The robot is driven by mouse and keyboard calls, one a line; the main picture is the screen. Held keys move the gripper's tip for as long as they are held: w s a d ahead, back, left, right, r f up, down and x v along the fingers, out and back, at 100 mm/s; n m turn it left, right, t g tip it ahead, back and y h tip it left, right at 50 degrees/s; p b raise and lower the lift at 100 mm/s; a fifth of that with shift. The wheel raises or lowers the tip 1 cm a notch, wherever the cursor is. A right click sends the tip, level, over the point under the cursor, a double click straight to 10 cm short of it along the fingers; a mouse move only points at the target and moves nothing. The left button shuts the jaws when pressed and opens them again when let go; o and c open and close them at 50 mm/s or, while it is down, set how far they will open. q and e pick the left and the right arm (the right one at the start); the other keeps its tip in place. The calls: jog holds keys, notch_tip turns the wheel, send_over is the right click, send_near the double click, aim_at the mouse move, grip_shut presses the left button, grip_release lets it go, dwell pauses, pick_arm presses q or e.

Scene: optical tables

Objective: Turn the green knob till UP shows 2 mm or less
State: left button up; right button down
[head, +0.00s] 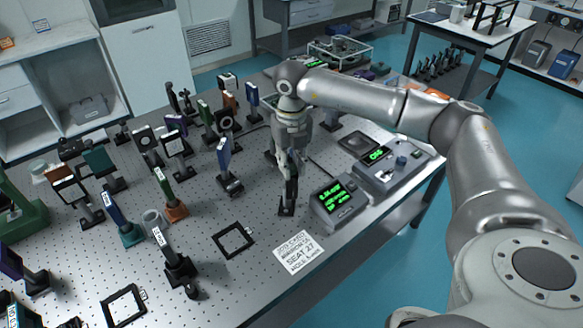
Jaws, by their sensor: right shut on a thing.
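My right gripper (288,178) points down at a small dark mount (287,208) near the table's front edge. It is shut on a small part of that mount, seemingly its knob, which the fingers hide. I cannot make out any green on it. The grey readout box (325,211) stands just right of the mount, with several lines of green text on its dark screen (334,191). The text is too small to read surely, so I cannot tell the UP value. My left gripper is not in view.
A grey controller (373,180) with a blue knob (401,162) stands right of the readout box. A white seat card (299,252) and a black square frame (233,240) lie in front. Several optic mounts crowd the perforated table (215,275) to the left.

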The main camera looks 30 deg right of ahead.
aim_at(292, 166)
jog(key=m+b, duration=0.1)
jog(key=m, duration=0.3)
jog(key=shift+m, duration=0.4)
jog(key=shift+r+b, duration=0.1)
jog(key=shift+b, duration=0.2)
jog(key=c, duration=1.2)
grip_release()
jog(key=shift+c, duration=0.2)
notch_tip(292, 166, up, 12)
